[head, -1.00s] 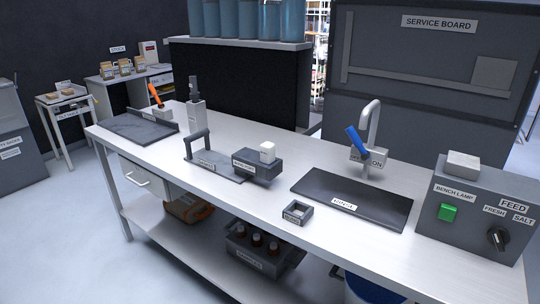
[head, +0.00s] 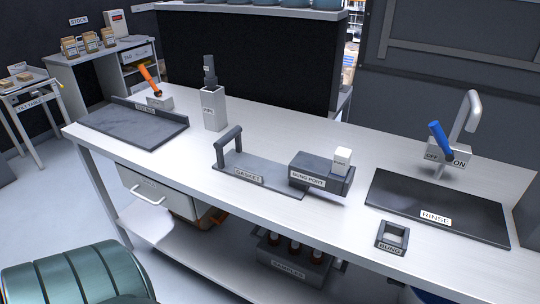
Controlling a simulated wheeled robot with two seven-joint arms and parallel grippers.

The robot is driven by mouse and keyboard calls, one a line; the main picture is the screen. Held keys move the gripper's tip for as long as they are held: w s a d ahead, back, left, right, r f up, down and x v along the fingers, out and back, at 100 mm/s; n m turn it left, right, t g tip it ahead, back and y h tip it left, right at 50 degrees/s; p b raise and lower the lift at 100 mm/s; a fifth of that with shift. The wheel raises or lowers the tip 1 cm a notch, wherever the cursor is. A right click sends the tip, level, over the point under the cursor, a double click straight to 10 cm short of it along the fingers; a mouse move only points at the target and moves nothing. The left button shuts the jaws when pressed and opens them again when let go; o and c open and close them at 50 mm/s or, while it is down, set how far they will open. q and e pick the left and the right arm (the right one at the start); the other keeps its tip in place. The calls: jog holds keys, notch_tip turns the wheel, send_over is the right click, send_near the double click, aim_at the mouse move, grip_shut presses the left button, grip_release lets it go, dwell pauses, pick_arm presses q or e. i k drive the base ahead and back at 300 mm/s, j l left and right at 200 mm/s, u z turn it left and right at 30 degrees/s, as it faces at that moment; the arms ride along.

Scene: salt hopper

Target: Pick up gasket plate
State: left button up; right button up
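A flat dark grey plate (head: 272,183) labelled GASKET lies on the white workbench, left of the middle of the head view. A dark arch-shaped handle (head: 228,143) stands at its left end. I cannot tell whether the handle and the labelled plate are one piece. The BUNG PORT block (head: 311,180), with a white cube (head: 341,161) on top, stands at the plate's right end. Neither of my grippers shows in the head view.
The dark RINSE mat (head: 410,195), a tap (head: 464,125) with a blue lever and a small square BUNG ring (head: 392,238) are to the right. A grey upright holder (head: 214,108) stands behind left. A dark tray (head: 130,124) is far left. The bench front (head: 270,225) is clear.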

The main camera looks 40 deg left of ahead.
aim_at(306, 170)
jog(key=j, duration=0.75)
jog(key=k+j, duration=0.1)
jog(key=j, duration=0.6)
